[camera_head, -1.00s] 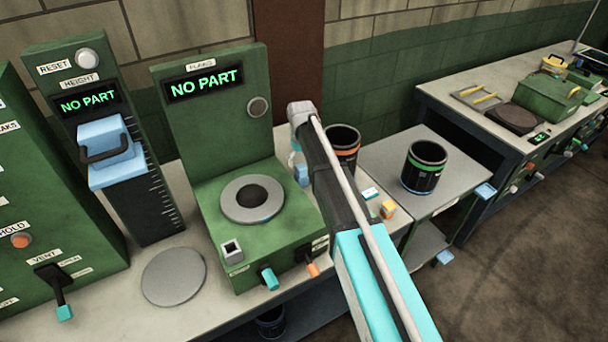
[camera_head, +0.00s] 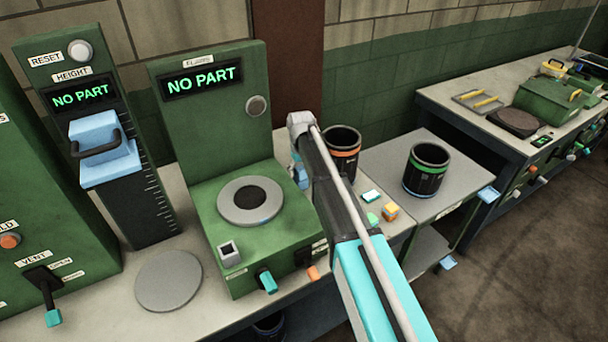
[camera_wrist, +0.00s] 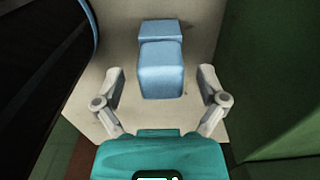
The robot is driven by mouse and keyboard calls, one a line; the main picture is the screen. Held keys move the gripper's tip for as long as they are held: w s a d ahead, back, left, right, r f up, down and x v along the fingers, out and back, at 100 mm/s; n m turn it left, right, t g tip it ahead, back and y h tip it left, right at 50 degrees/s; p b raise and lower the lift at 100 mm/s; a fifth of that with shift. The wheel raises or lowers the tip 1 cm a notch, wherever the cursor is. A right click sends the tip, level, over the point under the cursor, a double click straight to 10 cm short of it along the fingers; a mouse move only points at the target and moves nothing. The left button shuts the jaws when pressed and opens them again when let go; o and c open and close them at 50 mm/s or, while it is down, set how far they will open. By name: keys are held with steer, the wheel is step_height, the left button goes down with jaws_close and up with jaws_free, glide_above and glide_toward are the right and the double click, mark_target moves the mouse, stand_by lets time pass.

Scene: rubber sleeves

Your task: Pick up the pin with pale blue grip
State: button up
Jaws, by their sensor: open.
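The pin with pale blue grip stands on the bench; its blocky pale blue grip (camera_wrist: 161,72) shows in the wrist view, with a second blue block face just beyond it. In the head view a little of the blue (camera_head: 301,176) shows left of my arm. My gripper (camera_wrist: 161,86) is open, with one finger on each side of the grip and a visible gap on both sides. The pin's shaft is hidden. In the head view my arm covers most of the gripper.
A green gauge stand (camera_head: 262,245) is close on the left. A dark bin with an orange band (camera_head: 343,150) stands behind my arm, and a bin with a green band (camera_head: 427,170) is farther right. Small coloured blocks (camera_head: 390,212) lie right of my arm.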

mark_target(301, 168)
steer(key=c, duration=1.3)
steer(key=shift+o, duration=0.2)
steer(key=shift+r, duration=0.2)
step_height(301, 168, up, 10)
steer(key=p, duration=1)
steer(key=shift+f, duration=0.2)
